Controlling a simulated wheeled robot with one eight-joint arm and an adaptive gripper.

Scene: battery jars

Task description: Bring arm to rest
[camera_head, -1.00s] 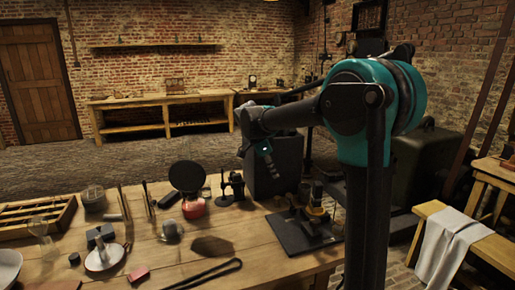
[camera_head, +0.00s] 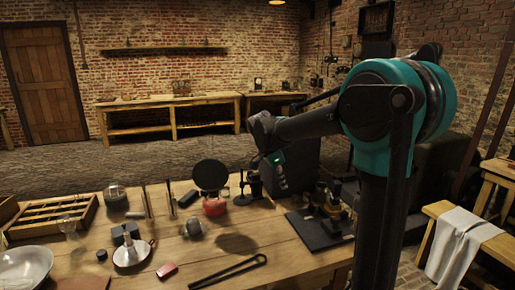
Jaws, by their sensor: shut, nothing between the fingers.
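My arm rises at the right of the view, with a dark column, a teal joint and a dark link reaching left over the table. My gripper (camera_head: 281,184) hangs at the end of that link, above the back right part of the wooden table (camera_head: 262,222), near a dark box. It is small in the picture, its fingers are shut, and nothing shows between them.
A dark box (camera_head: 300,160) stands behind my gripper. A brass instrument on a black board (camera_head: 318,232) lies at the table's right edge. A red pot with a round black disc (camera_head: 214,206), a compartment tray (camera_head: 48,217), tongs (camera_head: 228,271) and a white bowl (camera_head: 25,267) sit further left.

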